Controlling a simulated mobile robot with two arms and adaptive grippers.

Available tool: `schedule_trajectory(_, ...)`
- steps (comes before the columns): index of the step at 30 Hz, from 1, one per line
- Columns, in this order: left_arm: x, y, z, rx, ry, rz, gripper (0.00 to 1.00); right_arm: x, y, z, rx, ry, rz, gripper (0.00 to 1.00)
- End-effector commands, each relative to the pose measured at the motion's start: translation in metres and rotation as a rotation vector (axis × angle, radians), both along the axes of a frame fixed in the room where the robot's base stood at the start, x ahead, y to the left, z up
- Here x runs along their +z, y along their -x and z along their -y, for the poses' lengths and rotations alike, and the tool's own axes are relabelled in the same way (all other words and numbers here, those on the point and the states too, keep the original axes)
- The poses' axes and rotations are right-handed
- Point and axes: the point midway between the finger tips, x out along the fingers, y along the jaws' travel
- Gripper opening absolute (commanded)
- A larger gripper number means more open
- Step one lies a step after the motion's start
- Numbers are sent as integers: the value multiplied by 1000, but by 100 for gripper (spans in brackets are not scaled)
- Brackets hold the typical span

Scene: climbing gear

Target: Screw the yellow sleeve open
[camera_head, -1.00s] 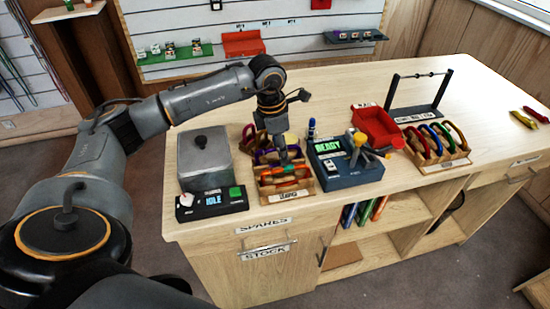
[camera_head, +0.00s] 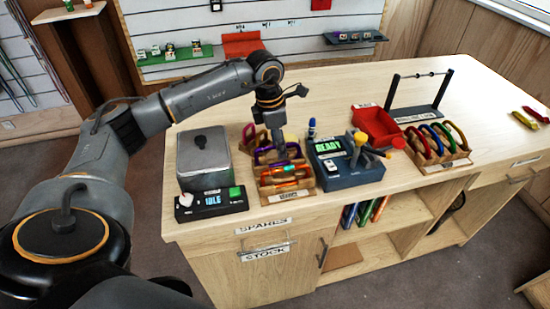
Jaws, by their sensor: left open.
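My left gripper (camera_head: 288,157) points down over a wooden rack (camera_head: 289,196) near the front edge of the bench. The rack holds several carabiners, among them a purple one (camera_head: 263,156) and one with an orange-red part (camera_head: 288,183). The gripper is open, with its tips among or just above the rear carabiners; contact cannot be told. I cannot make out a yellow sleeve; the gripper hides part of the rack. My right gripper is not in view.
A grey lidded box (camera_head: 204,163) and an IDLE panel (camera_head: 211,204) stand left of the rack. A READY device (camera_head: 345,172) stands close on its right. Further right are a red tray (camera_head: 377,127), a second carabiner rack (camera_head: 437,157) and a bar stand (camera_head: 416,111).

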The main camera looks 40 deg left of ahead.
Motion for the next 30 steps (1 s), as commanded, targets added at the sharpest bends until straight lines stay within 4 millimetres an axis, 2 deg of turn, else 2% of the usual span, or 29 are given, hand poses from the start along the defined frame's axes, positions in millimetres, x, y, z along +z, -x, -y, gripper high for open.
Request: schedule_trajectory(30, 29, -1, -1, 2, -2, 3, 42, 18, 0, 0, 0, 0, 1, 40)
